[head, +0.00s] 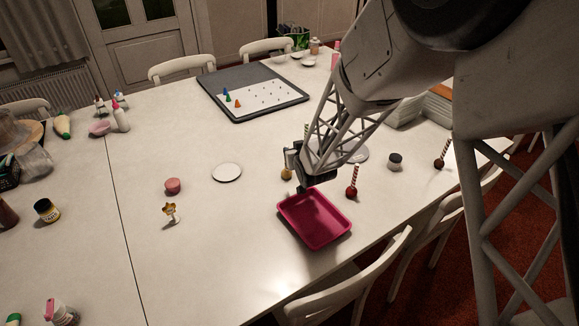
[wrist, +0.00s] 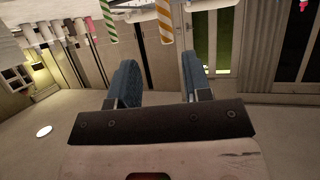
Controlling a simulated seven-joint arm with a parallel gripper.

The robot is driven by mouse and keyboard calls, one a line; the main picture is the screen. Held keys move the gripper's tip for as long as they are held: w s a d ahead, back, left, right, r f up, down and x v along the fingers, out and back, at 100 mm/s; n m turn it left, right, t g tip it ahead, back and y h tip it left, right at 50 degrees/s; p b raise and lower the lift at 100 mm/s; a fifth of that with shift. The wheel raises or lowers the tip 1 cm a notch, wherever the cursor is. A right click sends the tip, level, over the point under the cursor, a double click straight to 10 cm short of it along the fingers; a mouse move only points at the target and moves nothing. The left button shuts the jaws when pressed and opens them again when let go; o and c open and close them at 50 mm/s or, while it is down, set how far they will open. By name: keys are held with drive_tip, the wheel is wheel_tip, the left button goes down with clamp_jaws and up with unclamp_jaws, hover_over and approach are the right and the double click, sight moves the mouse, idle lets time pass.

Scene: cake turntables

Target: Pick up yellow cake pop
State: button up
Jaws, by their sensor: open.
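The yellow cake pop (head: 286,174) shows in the head view as a small yellowish ball low beside my gripper (head: 300,163); its stick is mostly hidden behind the gripper. In the wrist view, which looks upside down, an orange-and-white striped stick (wrist: 164,22) comes in from the top edge. Its free end lies between the lines of my two blue fingers, nearer the right one. My gripper (wrist: 158,68) is open, with nothing visibly held. A green-and-white striped stick (wrist: 107,20) is left of it, near the left finger's line.
A pink tray (head: 314,220) lies just in front of my gripper. A red cake pop (head: 352,190) stands close on the right, another (head: 439,162) farther right.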

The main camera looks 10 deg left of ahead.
drive_tip(key=shift+w+a+f, duration=0.1)
drive_tip(key=shift+a+f, duration=0.55)
drive_tip(key=shift+a, duration=0.1)
drive_tip(key=shift+w+a, duration=0.1)
drive_tip(key=shift+x, duration=1.15)
drive_tip(key=shift+w+f, duration=0.15)
drive_tip(key=shift+x, duration=2.4)
drive_tip(key=shift+f, duration=0.1)
clamp_jaws()
